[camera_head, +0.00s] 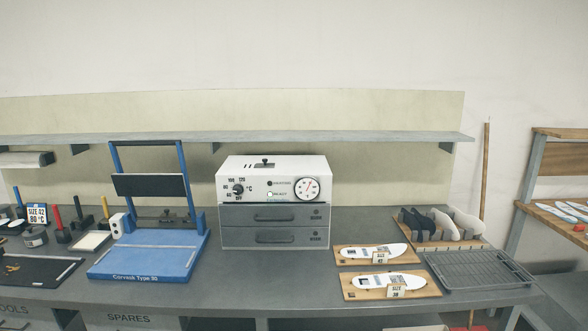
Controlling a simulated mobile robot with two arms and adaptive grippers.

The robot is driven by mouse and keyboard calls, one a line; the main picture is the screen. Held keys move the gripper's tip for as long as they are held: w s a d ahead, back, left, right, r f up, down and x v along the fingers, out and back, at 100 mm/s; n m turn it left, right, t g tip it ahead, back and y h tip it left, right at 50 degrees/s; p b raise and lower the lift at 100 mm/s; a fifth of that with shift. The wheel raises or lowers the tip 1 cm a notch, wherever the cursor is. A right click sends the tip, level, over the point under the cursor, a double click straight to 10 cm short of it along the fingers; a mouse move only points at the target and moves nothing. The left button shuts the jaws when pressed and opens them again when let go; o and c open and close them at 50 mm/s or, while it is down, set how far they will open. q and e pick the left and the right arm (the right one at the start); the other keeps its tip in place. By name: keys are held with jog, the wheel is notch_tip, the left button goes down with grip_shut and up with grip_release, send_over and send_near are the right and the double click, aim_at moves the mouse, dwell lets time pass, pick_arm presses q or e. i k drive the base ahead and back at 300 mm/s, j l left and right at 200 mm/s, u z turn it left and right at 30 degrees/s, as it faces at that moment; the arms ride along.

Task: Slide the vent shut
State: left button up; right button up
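The vent (264,163) is a small dark slider on top of the white oven (248,171), which stands at the middle of the bench. It shows as a dark slot with a small knob standing up; I cannot tell at this size how far open it is. Two grey drawers (273,217) sit below, both closed. Neither of my grippers is in view.
A blue press (145,262) stands left of the oven. A grey shelf (340,138) runs above the oven. The bench front is clear.

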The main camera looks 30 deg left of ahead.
aim_at(265, 164)
jog(key=u, duration=1.25)
